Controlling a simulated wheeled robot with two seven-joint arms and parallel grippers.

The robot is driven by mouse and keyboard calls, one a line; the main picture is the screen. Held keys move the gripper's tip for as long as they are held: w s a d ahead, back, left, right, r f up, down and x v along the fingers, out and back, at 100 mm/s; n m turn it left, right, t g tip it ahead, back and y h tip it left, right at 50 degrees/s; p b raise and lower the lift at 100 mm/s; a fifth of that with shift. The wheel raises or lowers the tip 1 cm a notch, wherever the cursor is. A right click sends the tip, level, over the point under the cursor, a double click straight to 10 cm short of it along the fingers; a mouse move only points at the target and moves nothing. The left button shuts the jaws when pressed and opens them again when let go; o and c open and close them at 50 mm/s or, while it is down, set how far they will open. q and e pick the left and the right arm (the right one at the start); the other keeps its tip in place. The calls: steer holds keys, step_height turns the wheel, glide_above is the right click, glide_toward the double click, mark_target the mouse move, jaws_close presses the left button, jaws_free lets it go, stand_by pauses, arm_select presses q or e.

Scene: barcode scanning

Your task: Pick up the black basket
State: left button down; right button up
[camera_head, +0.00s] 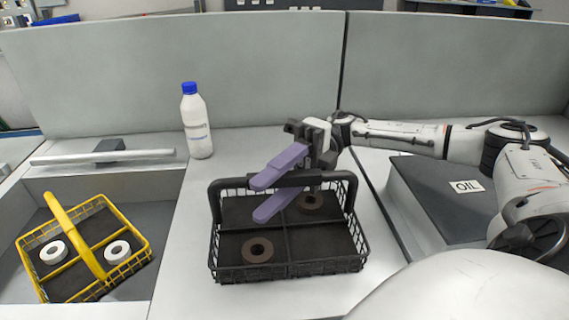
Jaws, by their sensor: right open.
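The black basket (290,270) stands upright on the light work surface in the middle of the head view. It is a wire basket with compartments, and its handle (228,184) is raised across the top. Two brown rings lie in it, one at front left (257,250) and one at back right (311,203). My right gripper (263,198) reaches in from the right over the basket. Its two purple fingers are open, one above and one below the handle bar. I cannot tell whether they touch the bar. My left gripper is not in view.
A yellow basket (147,255) with two white rings sits in a recess at left. A white bottle with a blue cap (197,125) stands behind. A grey box labelled OIL (430,190) is at right. Grey panels (270,75) close off the back.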

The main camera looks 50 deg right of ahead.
jaws_close()
stand_by(1.3)
steer(key=shift+r, duration=0.1)
